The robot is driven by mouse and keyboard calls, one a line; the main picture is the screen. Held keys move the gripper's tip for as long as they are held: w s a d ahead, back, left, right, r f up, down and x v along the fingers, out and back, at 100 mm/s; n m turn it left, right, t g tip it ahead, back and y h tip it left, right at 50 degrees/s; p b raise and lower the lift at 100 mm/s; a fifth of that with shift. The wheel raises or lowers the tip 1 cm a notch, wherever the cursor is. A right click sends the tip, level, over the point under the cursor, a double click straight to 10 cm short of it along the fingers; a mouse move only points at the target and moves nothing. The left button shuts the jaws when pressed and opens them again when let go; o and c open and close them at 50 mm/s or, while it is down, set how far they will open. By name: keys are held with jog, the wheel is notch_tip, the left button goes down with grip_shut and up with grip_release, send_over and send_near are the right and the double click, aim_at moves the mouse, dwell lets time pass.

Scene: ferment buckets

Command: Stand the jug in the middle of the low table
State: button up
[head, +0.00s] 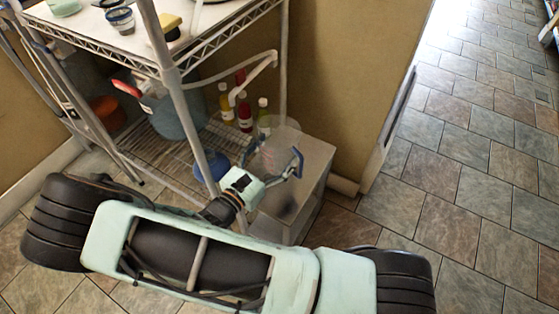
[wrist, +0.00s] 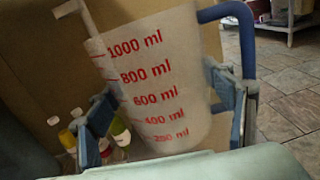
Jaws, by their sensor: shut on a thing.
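The jug (wrist: 150,85) is translucent white with red millilitre marks and a blue handle (wrist: 247,40). My gripper (wrist: 165,112) is shut on it, one finger on each side of its body. In the head view the jug (head: 279,140) shows faintly over the low table, with its handle to the right. The low table (head: 312,160) is a small grey box-like stand beside the wire rack. My gripper (head: 275,178) is at the table's near side and hides part of its top. I cannot tell whether the jug's base touches the table.
A wire rack (head: 178,75) stands left of the table, with one post close to my arm. Its lower shelf holds a large grey-blue bucket (head: 175,115) and several bottles (head: 244,112). A wall (head: 345,90) is behind the table. Open tiled floor (head: 450,150) lies to the right.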

jog(key=shift+w+d+f, duration=0.3)
jog(key=shift+w+f, duration=0.05)
jog(key=shift+f, duration=0.1)
jog(key=shift+c, duration=0.2)
jog(key=shift+w+d+f+b, duration=0.15)
jog(key=shift+f+b, duration=0.25)
jog(key=shift+f, duration=0.55)
jog(key=shift+w+d+f+b, duration=0.15)
jog(key=shift+f+b, duration=0.25)
jog(key=shift+f, duration=0.55)
jog(key=shift+a, duration=0.1)
jog(key=shift+f, duration=0.15)
jog(key=o, duration=1.2)
jog(key=shift+r, duration=0.25)
jog(key=p+v, duration=0.2)
jog(key=v, duration=1)
jog(key=shift+f, duration=0.1)
